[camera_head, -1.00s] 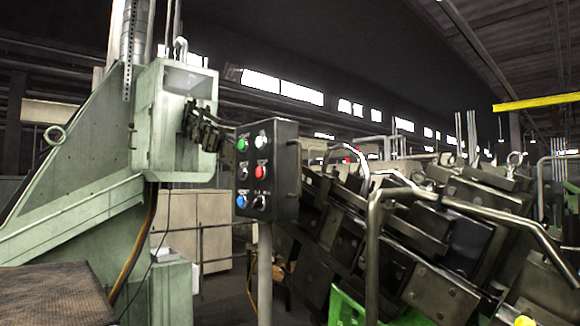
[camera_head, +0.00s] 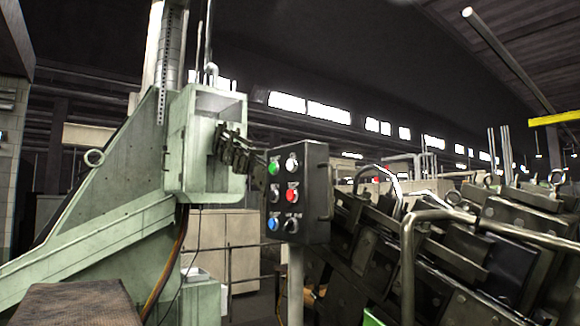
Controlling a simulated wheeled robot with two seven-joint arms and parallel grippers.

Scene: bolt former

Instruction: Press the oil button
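A dark control box (camera_head: 317,192) stands on a grey post (camera_head: 296,283) right of centre. Its face has two columns of buttons: a green button (camera_head: 274,167) and a white one (camera_head: 292,164) on top, a dark one (camera_head: 275,196) and a red one (camera_head: 292,195) in the middle, a blue one (camera_head: 273,224) and a dark knob (camera_head: 291,225) at the bottom. The small labels are too blurred to read, so I cannot tell which is the oil button. Neither of my grippers is in view.
A pale green machine housing (camera_head: 207,145) with a sloped frame (camera_head: 125,195) stands on the left. Dark machinery with bent metal rails (camera_head: 408,260) fills the right. A brown textured surface (camera_head: 75,305) lies at the lower left. Beige cabinets (camera_head: 225,240) stand behind.

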